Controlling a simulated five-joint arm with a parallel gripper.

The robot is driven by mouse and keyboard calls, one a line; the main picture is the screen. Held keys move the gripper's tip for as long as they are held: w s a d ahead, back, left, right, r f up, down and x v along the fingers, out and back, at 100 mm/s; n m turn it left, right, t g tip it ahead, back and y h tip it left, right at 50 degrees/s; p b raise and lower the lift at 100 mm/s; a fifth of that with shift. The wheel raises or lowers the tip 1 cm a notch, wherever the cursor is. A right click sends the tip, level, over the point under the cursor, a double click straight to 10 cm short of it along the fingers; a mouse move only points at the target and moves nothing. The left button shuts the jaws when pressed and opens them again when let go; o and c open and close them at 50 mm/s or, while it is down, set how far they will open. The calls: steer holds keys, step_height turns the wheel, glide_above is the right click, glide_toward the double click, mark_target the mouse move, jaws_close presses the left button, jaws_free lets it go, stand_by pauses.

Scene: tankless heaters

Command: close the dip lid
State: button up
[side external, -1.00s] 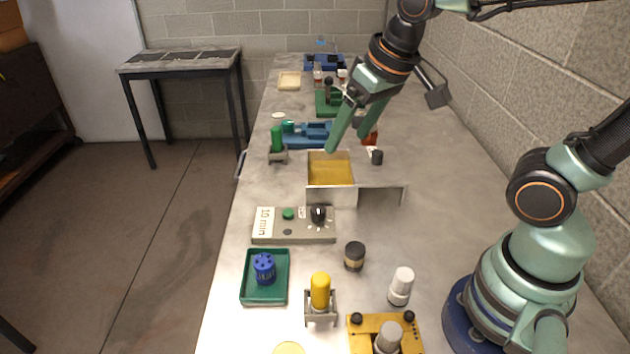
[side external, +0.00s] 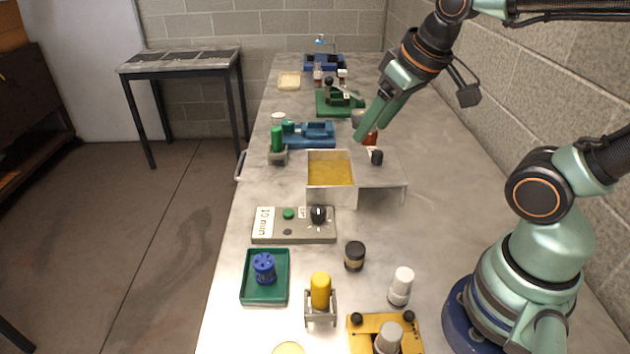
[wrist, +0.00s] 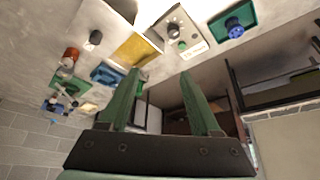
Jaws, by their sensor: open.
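The dip tank (side external: 331,196) is an open metal box with yellow liquid (side external: 330,169) inside, near the middle of the bench. The dip lid (side external: 386,177) appears as a flat grey plate level with the rim, to the right of the opening. Its black knob (side external: 376,158) stands near the plate's far side. The opening is uncovered. My gripper (side external: 371,133) is open and empty, above and beyond the knob, apart from it. In the wrist view the yellow liquid (wrist: 134,48) and the black knob (wrist: 96,37) lie beyond my open gripper (wrist: 160,74).
A grey timer box (side external: 293,226) with a black dial lies in front of the tank. A blue fixture (side external: 310,135) and a green-handled part (side external: 277,140) stand behind it, left. A brown-red bottle (side external: 370,139) is close to my fingertips. The bench right of the lid is clear.

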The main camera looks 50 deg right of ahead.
steer(key=w+d+m+g, duration=0.3)
steer(key=w+d, duration=0.3)
steer(key=d, duration=0.2)
steer(key=m+g, duration=0.2)
steer(key=m, duration=0.1)
glide_toward(378, 152)
step_height(378, 152, down, 10)
steer(key=shift+w+r, duration=0.1)
steer(key=shift+r, duration=0.1)
jaws_close()
steer(key=shift+r, duration=0.1)
stand_by(1.0)
